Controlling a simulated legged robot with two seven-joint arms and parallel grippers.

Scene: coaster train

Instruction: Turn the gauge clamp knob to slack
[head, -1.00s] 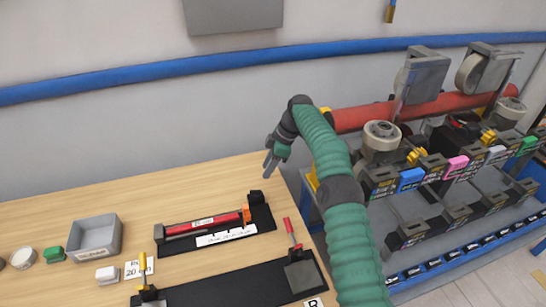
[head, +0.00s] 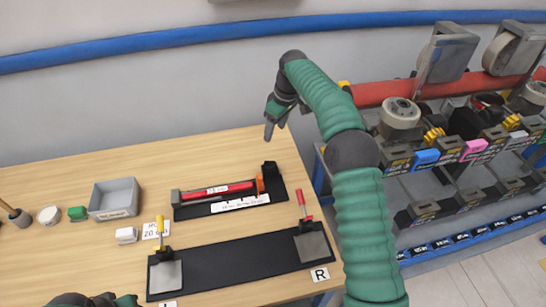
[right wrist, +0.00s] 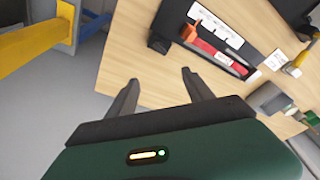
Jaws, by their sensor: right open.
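The gauge (head: 222,189) is a red bar lying in a black holder with a white label strip, on the wooden table. A small orange part (head: 260,183), which looks like the clamp knob, sits at its right end beside a black upright block (head: 270,174). The orange part also shows in the right wrist view (right wrist: 189,33). My right gripper (head: 269,132) is open and empty, pointing down near the table's back edge, behind the gauge and apart from it. Its two fingers (right wrist: 159,78) are spread over bare wood. Part of my left arm's end shows at the bottom left edge; its fingers are hidden.
A black board (head: 235,264) with a yellow-handled clamp (head: 160,232) and a red-handled clamp (head: 303,207) lies in front. A grey tray (head: 115,214) and small blocks stand left. A machine with a red pipe (head: 390,91) is on the right.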

